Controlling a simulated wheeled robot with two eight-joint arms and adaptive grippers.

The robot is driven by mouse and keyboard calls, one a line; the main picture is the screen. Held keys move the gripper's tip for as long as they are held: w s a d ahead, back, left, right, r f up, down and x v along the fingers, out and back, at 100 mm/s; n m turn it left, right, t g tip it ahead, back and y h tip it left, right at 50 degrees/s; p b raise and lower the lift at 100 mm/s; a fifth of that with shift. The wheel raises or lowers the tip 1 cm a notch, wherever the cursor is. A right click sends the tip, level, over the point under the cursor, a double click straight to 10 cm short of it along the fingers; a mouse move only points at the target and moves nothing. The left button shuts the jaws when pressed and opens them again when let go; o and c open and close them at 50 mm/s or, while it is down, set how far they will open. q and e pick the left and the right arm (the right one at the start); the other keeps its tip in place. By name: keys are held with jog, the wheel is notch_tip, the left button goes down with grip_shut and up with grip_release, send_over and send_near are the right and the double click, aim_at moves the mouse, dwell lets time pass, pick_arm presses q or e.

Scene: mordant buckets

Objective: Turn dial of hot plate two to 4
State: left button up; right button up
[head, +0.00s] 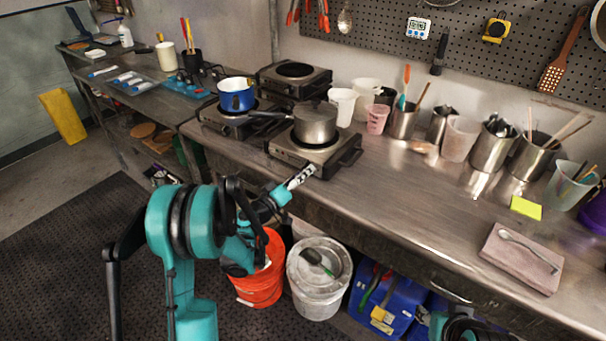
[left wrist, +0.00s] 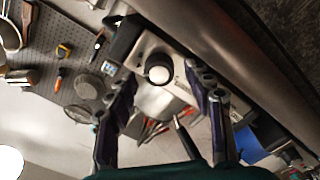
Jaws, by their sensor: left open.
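The nearest hot plate (head: 345,158) stands at the front edge of the steel bench with a lidded grey pot (head: 315,127) on it. My left gripper (head: 301,177) is at its front side in the head view. In the left wrist view the left gripper (left wrist: 166,92) is open, its two fingers apart. A round dial (left wrist: 158,73) with a pale face shows between and beyond the fingertips, on the hot plate's metal front (left wrist: 147,48). No finger visibly touches the dial. Its setting is not readable. Part of my right arm shows at the head view's bottom edge; its jaws cannot be made out.
A second hot plate (head: 213,117) bears a blue pot (head: 236,95); a third, bare one (head: 295,78) stands behind. Cups and utensil pots line the wall.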

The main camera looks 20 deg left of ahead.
pick_arm(q)
jog(key=v, duration=1.1)
jog(key=shift+s, duration=0.2)
